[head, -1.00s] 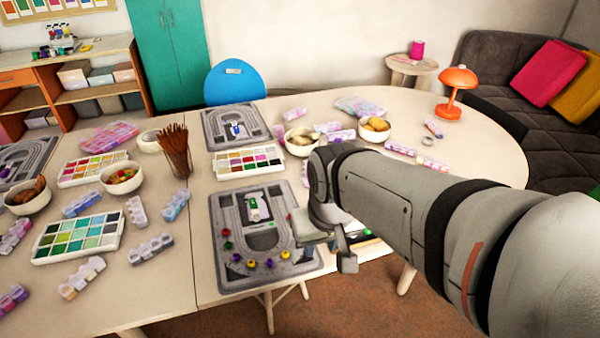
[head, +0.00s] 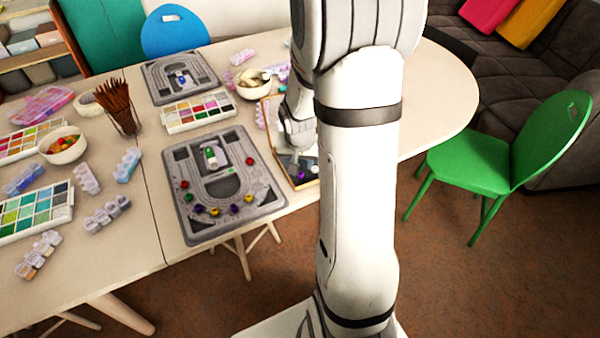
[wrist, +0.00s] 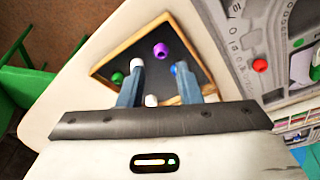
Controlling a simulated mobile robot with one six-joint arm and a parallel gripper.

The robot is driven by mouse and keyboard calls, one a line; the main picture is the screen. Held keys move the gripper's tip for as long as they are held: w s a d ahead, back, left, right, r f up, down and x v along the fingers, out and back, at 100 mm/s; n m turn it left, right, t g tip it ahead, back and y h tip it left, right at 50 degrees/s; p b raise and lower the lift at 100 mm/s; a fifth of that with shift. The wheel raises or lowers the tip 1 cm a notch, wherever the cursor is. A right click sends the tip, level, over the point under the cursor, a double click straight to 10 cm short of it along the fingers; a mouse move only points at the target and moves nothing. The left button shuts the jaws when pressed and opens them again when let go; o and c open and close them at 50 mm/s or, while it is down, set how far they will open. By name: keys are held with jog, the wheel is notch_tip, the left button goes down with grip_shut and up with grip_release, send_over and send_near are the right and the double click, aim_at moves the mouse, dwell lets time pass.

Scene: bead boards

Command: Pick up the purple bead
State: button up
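The purple bead (wrist: 160,50) lies in a dark, wood-rimmed tray (wrist: 198,45) in the wrist view. My gripper (wrist: 159,70) is open above the tray, its two blue-grey fingers apart and nothing held between them. The purple bead shows just beyond the fingertips, roughly midway between them. A white bead (wrist: 136,63) and a green bead (wrist: 117,77) show by the left finger, and a blue bead (wrist: 174,68) by the right one. Another white bead (wrist: 151,100) shows between the fingers. In the head view my arm covers much of the tray (head: 312,180).
A grey bead board (head: 258,200) with several coloured beads lies left of the tray. A cream bowl (head: 250,90) stands behind the tray. A green chair (head: 470,165) stands to the right. The table's right end is clear.

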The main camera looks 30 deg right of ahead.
aim_at(301, 174)
jog(key=x, duration=0.6)
jog(key=shift+w, duration=0.1)
grip_shut()
